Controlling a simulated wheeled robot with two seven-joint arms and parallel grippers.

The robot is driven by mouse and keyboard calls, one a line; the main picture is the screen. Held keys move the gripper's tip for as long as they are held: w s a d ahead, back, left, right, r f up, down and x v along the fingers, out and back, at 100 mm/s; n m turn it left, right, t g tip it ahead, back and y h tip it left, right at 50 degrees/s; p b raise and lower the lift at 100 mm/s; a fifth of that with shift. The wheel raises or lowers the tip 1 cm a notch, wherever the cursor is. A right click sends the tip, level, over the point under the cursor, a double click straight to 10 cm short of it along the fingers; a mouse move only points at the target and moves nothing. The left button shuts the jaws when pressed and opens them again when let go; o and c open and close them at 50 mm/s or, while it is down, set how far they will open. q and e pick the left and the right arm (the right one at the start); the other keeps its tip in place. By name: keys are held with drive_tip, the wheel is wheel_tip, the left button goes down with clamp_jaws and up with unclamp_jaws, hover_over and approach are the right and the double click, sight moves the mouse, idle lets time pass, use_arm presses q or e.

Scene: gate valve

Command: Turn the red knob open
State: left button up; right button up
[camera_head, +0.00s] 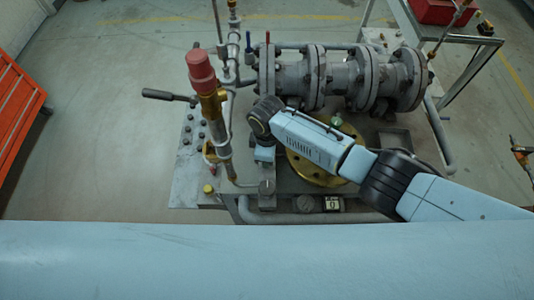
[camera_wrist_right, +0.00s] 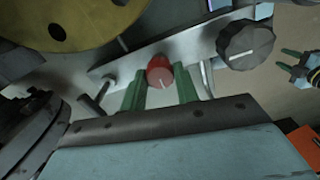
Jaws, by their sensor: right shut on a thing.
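The red knob (camera_wrist_right: 160,74) sits on a metal strip in the right wrist view, with a pale mark on its face. My right gripper (camera_wrist_right: 159,84) has its two green fingers on either side of the knob and is shut on it. In the head view my right arm reaches in from the right and its hand (camera_head: 264,156) points down at the front of the rig; the fingertips and red knob are hidden there. My left gripper (camera_wrist_right: 289,60) shows at the right edge of the wrist view, with its green fingers apart and empty.
A dark faceted knob (camera_wrist_right: 245,45) stands right of the red knob. A brass flange (camera_wrist_right: 75,20) is at upper left. In the head view, a red-capped brass valve (camera_head: 201,72) stands left of my arm, and grey flanged pipework (camera_head: 340,78) lies behind it.

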idle(0.5)
drive_tip(key=o, duration=1)
drive_tip(key=shift+c, duration=0.2)
drive_tip(key=shift+r, duration=0.1)
wheel_tip(320, 180, up, 13)
drive_tip(key=p, duration=0.1)
drive_tip(key=shift+r, duration=0.1)
